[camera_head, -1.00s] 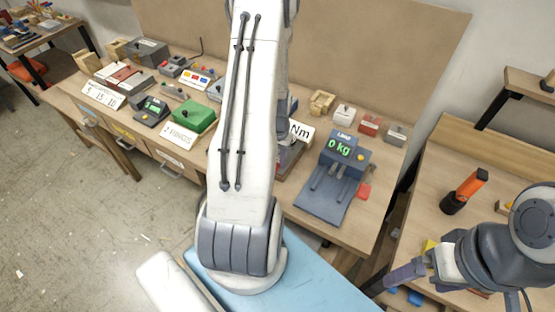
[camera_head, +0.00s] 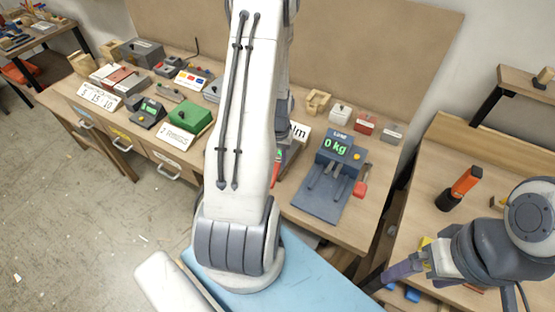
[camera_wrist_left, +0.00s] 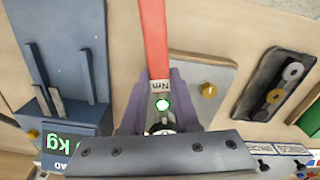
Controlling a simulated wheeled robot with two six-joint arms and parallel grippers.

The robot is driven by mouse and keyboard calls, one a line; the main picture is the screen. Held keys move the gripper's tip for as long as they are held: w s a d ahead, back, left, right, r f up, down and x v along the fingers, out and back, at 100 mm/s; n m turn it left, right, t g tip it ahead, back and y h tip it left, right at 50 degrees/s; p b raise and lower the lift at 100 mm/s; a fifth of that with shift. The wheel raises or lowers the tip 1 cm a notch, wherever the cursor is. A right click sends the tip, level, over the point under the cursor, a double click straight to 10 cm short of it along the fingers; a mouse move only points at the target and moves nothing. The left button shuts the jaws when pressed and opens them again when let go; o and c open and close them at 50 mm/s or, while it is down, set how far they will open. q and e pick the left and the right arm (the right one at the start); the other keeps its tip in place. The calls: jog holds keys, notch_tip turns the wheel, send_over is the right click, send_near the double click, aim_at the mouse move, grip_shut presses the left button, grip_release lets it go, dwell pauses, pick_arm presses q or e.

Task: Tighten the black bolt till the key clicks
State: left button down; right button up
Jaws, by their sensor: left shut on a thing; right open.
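My left gripper (camera_wrist_left: 160,118) is shut on a torque key in the left wrist view. The key has a long red handle (camera_wrist_left: 155,38), a small "Nm" label and a lit green round lamp (camera_wrist_left: 161,104) between the purple fingers. A round metallic part shows just below the lamp. The black bolt cannot be made out; the gripper body may hide it. In the head view my left arm covers the gripper, and only a red and green bit of the key (camera_head: 275,174) shows beside it. My right gripper (camera_head: 408,266) is open and empty at the lower right.
A grey plate with a brass bolt (camera_wrist_left: 208,90) lies right of the key. The blue load scale (camera_head: 330,180) reads 0 kg. A green box (camera_head: 184,130) and several small devices fill the workbench.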

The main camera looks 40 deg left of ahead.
pick_arm(q)
jog(key=shift+r+p, duration=1.7)
jog(key=shift+r, duration=0.55)
